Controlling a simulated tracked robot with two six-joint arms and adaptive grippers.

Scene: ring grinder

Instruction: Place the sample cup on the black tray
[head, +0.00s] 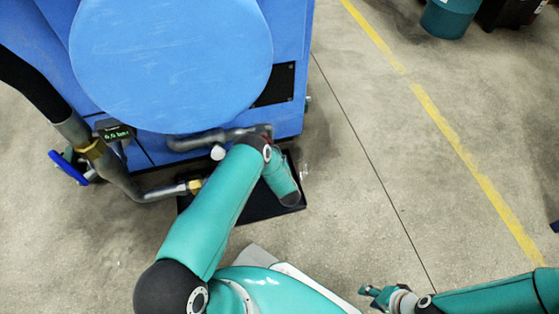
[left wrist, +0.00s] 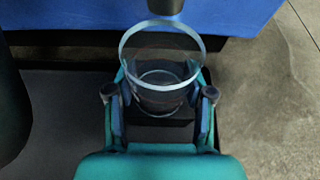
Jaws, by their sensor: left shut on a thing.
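The sample cup (left wrist: 160,75) is a clear, round, open-topped vessel and looks empty in the left wrist view. My left gripper (left wrist: 160,100) is shut on it, with one finger on each side. The black tray (head: 245,208) lies at the foot of the blue machine, partly covered by my left arm in the head view. Its dark surface (left wrist: 60,90) also shows below the cup in the left wrist view; I cannot tell if they touch. My right gripper (head: 374,296) is low at the right, away from the tray.
The blue machine (head: 170,60) fills the upper left, with pipes (head: 215,138) near the tray. A dark spout end (left wrist: 165,6) hangs just beyond the cup's rim. A teal bin (head: 447,18) stands far off at top right.

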